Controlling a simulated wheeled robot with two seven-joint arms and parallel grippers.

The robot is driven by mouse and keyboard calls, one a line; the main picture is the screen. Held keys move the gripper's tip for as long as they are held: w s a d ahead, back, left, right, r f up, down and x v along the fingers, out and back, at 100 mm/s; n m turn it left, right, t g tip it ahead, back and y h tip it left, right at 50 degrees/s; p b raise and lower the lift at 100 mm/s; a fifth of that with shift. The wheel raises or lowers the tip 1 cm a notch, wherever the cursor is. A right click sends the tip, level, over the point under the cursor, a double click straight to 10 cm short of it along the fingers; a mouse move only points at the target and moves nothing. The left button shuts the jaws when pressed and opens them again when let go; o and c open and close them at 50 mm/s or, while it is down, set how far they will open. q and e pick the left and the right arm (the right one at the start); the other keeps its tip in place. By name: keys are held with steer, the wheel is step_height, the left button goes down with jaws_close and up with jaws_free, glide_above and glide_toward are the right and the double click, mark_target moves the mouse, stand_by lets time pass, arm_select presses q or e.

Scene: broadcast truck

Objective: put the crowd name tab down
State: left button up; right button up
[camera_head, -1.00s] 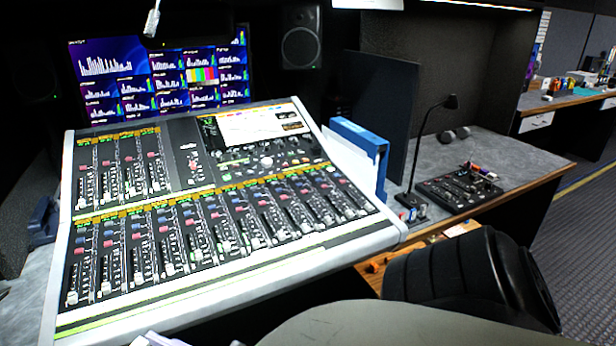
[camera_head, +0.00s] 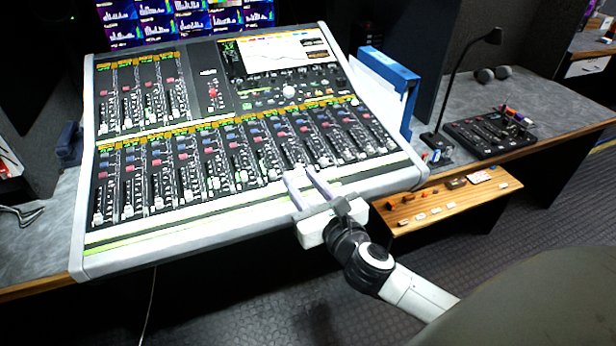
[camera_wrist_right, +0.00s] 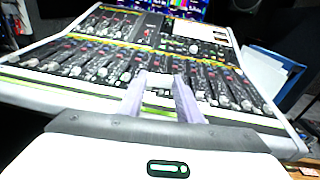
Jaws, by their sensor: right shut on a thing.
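My right gripper (camera_head: 305,176) reaches in from the lower right over the front edge of the mixing console (camera_head: 200,222). Its pale fingers lie over the lower fader area at the right of the middle. In the right wrist view the gripper (camera_wrist_right: 160,84) is shut on a small light piece (camera_wrist_right: 157,91) between the fingertips. This is likely the crowd name tab, but its lettering cannot be read. Whether it touches the console cannot be told. My left gripper is not in view.
A wooden shelf (camera_head: 487,204) with several small white tabs and dark blocks sits right of the console. A blue binder (camera_head: 390,70), a lamp (camera_head: 462,85) and a small black control panel (camera_head: 490,134) stand behind it.

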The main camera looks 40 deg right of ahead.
steer(key=w+d+r+m+h, duration=0.1)
steer(key=w+d+r, duration=0.1)
steer(key=w+d, duration=0.35)
steer(key=b, duration=0.2)
glide_above(308, 192)
steer(key=shift+g, duration=0.4)
step_height(308, 192, down, 6)
steer(key=shift+d+r, duration=0.1)
step_height(308, 192, down, 4)
steer(key=shift+f+b, duration=0.25)
steer(key=shift+b, duration=0.5)
steer(key=o, duration=1)
